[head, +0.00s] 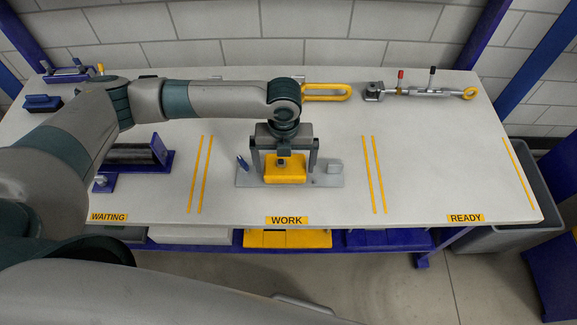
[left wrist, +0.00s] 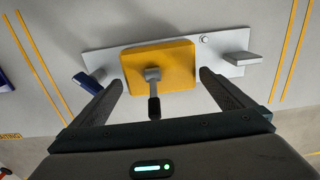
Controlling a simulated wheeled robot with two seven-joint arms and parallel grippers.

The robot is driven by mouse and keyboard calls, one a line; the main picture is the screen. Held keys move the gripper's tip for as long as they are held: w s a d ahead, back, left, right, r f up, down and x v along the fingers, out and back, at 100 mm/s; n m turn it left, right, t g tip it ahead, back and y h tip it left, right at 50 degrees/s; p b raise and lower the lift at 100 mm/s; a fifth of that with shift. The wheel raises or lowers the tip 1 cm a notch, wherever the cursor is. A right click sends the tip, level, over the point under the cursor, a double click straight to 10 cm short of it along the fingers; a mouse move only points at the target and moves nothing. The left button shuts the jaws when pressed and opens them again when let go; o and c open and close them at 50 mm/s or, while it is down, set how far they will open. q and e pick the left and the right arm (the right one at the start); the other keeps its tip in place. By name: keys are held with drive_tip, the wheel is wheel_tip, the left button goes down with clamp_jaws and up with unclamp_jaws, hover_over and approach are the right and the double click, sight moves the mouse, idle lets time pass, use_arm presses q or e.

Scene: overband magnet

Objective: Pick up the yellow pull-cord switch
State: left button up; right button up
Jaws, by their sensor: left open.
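The yellow pull-cord switch (head: 285,174) is a yellow box on a grey plate (head: 330,181) in the WORK area of the table. It has a grey lever with a black tip on its face. My left gripper (head: 284,170) points down over it, with its fingers on either side of the box. In the left wrist view the yellow switch (left wrist: 165,66) lies between and beyond the open fingers of my left gripper (left wrist: 165,80). I see gaps between the fingers and the box there. My right gripper is not in view.
On the plate are a blue piece (head: 242,163) and a small grey block (head: 334,167). A blue roller frame (head: 140,157) stands to the left in WAITING. At the back lie a yellow loop (head: 327,92) and a metal turnbuckle (head: 420,92). A grey bin (head: 510,225) stands right of the table.

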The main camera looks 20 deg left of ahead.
use_arm(q)
drive_tip(key=shift+f, duration=1.35)
drive_tip(key=shift+c, duration=0.6)
drive_tip(key=shift+r, duration=0.1)
drive_tip(key=c, duration=1.1)
drive_tip(key=shift+c, duration=0.2)
